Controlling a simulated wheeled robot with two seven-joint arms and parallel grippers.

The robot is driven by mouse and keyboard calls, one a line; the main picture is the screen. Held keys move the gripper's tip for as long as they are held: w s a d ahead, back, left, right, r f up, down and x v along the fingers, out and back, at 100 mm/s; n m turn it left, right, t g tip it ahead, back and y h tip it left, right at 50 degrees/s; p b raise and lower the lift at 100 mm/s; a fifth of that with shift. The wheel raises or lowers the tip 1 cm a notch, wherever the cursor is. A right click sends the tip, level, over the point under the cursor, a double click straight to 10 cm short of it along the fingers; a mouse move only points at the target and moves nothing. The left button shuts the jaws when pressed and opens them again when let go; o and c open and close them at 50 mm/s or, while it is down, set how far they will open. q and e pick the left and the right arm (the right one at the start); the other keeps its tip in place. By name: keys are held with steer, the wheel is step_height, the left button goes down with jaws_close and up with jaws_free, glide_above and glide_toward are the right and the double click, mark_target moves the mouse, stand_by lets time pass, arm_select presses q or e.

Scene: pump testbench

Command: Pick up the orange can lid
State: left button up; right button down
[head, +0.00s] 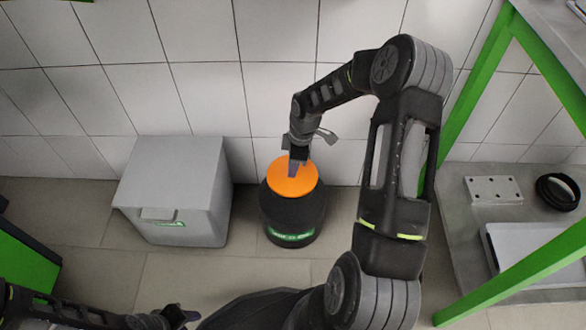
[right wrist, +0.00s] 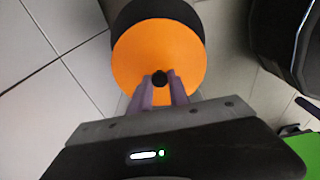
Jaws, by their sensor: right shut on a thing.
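The orange can lid (head: 292,180) is a round disc at the top of a black can (head: 290,217) standing on the floor by the wall. My right gripper (head: 298,160) reaches down to the lid from above. The can (right wrist: 160,11) shows dark behind the lid's far edge. I cannot tell whether the lid still touches the can. My left gripper (head: 172,318) is low at the bottom edge, its jaws unclear.
A grey box (head: 170,185) stands left of the can. A green-framed bench (head: 470,90) is at the right, with a perforated metal block (head: 493,190) and a black ring (head: 558,192) on its lower shelf. A tiled wall (head: 190,95) closes the back.

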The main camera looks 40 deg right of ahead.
step_height(320, 180, up, 7)
steer(key=shift+r+p, duration=0.2)
steer(key=shift+p, duration=0.9)
steer(key=a+r+m, duration=0.4)
steer(key=a+r, duration=1.3)
steer(key=r, duration=0.1)
steer(key=shift+s+a+m+h, duration=0.25)
steer(key=shift+m+h, duration=0.05)
steer(key=shift+m, duration=0.1)
